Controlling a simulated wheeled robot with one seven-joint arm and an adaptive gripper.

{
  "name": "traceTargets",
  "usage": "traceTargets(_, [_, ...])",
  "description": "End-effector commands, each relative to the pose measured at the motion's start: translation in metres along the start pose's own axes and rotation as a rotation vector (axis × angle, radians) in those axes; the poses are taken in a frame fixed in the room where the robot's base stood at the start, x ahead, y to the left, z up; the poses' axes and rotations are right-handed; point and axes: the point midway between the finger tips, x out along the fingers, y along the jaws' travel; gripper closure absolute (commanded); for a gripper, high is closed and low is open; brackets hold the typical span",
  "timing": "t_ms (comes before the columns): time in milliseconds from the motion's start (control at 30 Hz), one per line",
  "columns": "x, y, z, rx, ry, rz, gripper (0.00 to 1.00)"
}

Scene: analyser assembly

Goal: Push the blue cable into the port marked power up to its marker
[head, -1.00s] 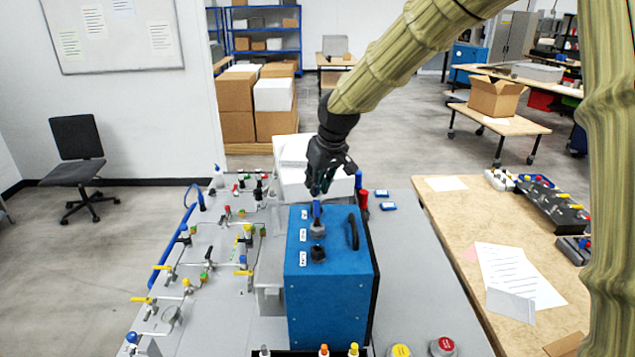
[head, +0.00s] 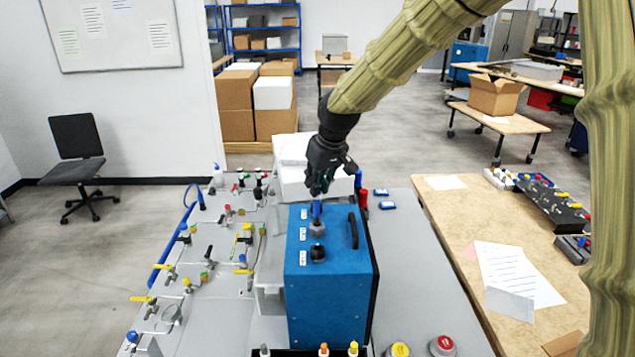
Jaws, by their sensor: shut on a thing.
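A blue analyser box (head: 328,290) stands on the grey table with black and grey ports along the left side of its top. Small white labels (head: 303,237) sit beside the ports; their words are too small to read. My gripper (head: 317,192) is above the far part of the box top, pointing down, shut on the blue cable (head: 317,210). The cable is upright, its lower end at the grey middle port (head: 317,229). I cannot tell how deep it is in, and its marker cannot be made out. The nearer black port (head: 318,253) is empty.
A black handle (head: 352,231) rises on the box's right side. Pipes and valves with coloured handles (head: 207,262) fill the table's left. The table to the box's right is mostly clear.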

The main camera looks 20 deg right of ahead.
Motion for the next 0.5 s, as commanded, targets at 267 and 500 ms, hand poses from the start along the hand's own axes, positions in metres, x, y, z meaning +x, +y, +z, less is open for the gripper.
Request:
traceTargets(267, [0.007,0.0,0.003,0.0,0.0,0.0,1.0])
traceTargets(500, [0.013,0.0,0.005,0.0,0.0,0.0,1.0])
